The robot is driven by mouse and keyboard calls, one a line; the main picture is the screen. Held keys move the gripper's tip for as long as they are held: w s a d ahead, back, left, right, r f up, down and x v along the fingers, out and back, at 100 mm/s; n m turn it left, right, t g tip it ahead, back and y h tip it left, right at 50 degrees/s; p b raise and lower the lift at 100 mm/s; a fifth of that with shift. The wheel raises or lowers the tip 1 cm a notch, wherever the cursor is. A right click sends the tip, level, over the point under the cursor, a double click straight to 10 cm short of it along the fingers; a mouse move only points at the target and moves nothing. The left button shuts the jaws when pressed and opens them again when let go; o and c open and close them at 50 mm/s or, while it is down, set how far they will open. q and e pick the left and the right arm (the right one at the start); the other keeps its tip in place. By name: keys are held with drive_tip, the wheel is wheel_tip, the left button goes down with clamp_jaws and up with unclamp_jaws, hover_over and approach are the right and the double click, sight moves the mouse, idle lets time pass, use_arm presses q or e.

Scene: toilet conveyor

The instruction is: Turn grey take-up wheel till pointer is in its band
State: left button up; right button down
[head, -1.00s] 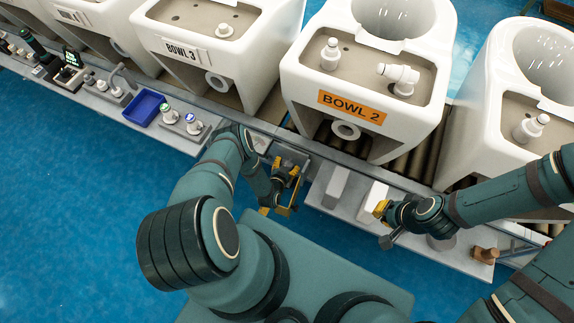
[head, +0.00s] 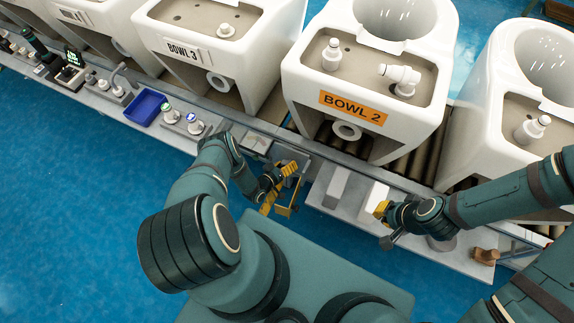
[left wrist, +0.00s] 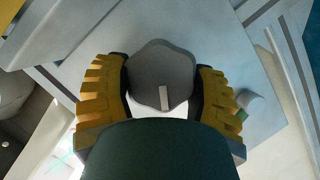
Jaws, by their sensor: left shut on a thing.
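The grey take-up wheel (left wrist: 160,70) fills the middle of the left wrist view. It has a lobed rim and a pale bar mark near its lower edge. My left gripper (left wrist: 162,88) is shut on it, with one yellow ribbed finger on each side. In the head view my left gripper (head: 281,185) is at the front edge of the conveyor, and its fingers and wrist hide the wheel. I cannot make out the pointer or its band. My right gripper (head: 382,208) is beside a white block; its finger opening cannot be made out.
The bowl labelled BOWL 2 (head: 300,75) stands on the rollers behind my grippers, with BOWL 3 (head: 160,22) to its left. A blue tray (head: 145,107) and several knobs line the ledge at left. A brown handle (head: 485,255) is at right.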

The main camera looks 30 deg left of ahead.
use_arm(q)
drive_tip(key=shift+f+n+t+h, duration=0.15)
drive_tip(key=shift+n+t+h, duration=0.55)
drive_tip(key=shift+n, duration=0.9)
drive_tip(key=o, duration=0.9)
drive_tip(key=v, duration=1.2)
drive_tip(key=shift+a, duration=0.2)
